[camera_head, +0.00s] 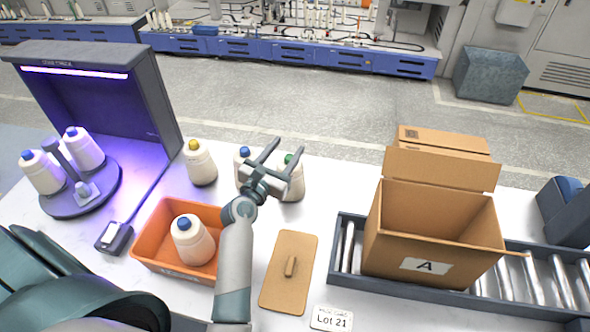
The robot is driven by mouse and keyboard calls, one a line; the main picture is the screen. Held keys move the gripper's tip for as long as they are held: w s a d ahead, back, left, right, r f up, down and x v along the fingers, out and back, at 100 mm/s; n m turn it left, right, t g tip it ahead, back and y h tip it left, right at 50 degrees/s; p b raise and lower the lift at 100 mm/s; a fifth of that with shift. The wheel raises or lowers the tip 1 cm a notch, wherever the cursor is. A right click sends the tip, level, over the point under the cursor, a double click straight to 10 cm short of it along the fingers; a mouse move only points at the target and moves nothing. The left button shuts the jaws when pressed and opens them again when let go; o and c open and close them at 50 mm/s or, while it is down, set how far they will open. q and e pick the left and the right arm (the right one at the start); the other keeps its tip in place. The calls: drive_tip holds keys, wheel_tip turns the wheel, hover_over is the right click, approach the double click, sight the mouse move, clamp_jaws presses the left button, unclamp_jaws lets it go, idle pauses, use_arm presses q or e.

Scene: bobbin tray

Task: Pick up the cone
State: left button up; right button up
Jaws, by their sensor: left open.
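Several white yarn cones stand on the table. One with a blue top (193,243) is in the orange tray (148,250). One with a yellow top (200,165) stands behind the tray. Another blue-topped cone (242,160) and a green-topped cone (292,184) stand at my left gripper (284,150), which partly hides both. The gripper is open, its fingers pointing away from me over these two cones; I cannot tell whether it touches either. Two more blue-topped cones, a left one (42,173) and a right one (84,150), stand on the dark round plate (63,208). My right gripper is not in view.
A dark lamp booth (150,95) with violet light stands at the back left. A wooden lid (290,250) with a handle and a "Lot 21" card (331,318) lie in front. An open cardboard box (385,240) marked A sits on a roller conveyor (346,245) at right.

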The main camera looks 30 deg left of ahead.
sight(288, 161)
use_arm(q)
drive_tip(key=shift+w+a+r+n, duration=0.2)
drive_tip(key=shift+w+a+n, duration=0.1)
drive_tip(key=shift+n, duration=0.3)
drive_tip(key=shift+a+r, duration=0.1)
drive_tip(key=shift+a, duration=0.05)
drive_tip(key=shift+f+b, duration=0.4)
drive_tip(key=shift+b, duration=0.1)
wheel_tip(288, 161, down, 8)
drive_tip(key=b, duration=0.8)
drive_tip(key=shift+r+b, duration=0.2)
drive_tip(key=shift+b, duration=0.1)
drive_tip(key=shift+w+r, duration=0.2)
drive_tip(key=shift+w, duration=0.6)
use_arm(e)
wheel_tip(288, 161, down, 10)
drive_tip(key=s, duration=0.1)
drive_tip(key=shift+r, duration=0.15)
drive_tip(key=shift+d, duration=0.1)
